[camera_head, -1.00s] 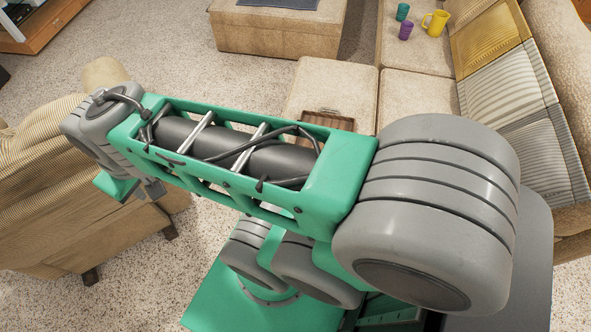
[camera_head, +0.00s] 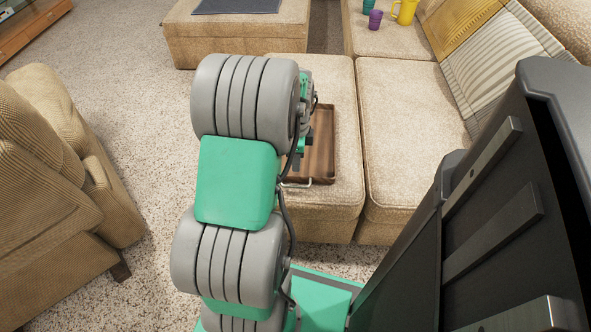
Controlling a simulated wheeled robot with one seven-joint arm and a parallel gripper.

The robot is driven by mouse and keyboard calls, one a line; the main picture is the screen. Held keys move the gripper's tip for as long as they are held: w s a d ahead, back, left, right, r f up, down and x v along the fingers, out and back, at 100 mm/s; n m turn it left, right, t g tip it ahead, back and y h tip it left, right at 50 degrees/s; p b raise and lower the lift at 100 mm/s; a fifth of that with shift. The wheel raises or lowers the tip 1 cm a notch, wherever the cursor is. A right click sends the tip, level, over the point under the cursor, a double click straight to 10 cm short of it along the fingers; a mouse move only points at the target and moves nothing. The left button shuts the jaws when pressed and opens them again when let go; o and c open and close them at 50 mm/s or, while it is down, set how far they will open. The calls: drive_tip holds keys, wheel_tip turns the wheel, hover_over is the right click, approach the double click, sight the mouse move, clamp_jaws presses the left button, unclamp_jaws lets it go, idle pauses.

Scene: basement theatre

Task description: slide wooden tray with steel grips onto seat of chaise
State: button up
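The wooden tray (camera_head: 321,143) is a brown shallow box lying flat on a beige upholstered seat (camera_head: 336,207), near its left side. This seat adjoins the long sofa seat; I cannot tell which of the two is the chaise. One steel grip (camera_head: 298,184) shows at the tray's near end. My gripper (camera_head: 302,150) is over or beside the tray's left part, mostly hidden by my arm's grey joint. Whether it touches the tray, and whether its fingers are open or shut, cannot be made out.
The sofa seat (camera_head: 405,130) to the right is bare in its near part. Purple (camera_head: 375,19) and teal (camera_head: 369,5) cups and a yellow mug (camera_head: 404,11) stand farther back. A beige ottoman (camera_head: 240,38) is behind. An armchair (camera_head: 60,170) is left, with open carpet between.

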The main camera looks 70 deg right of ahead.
wheel_tip(320, 180, down, 7)
drive_tip(key=shift+f+b, duration=0.2)
drive_tip(key=shift+b, duration=1.05)
clamp_jaws()
drive_tip(key=shift+r, duration=0.1)
idle(0.3)
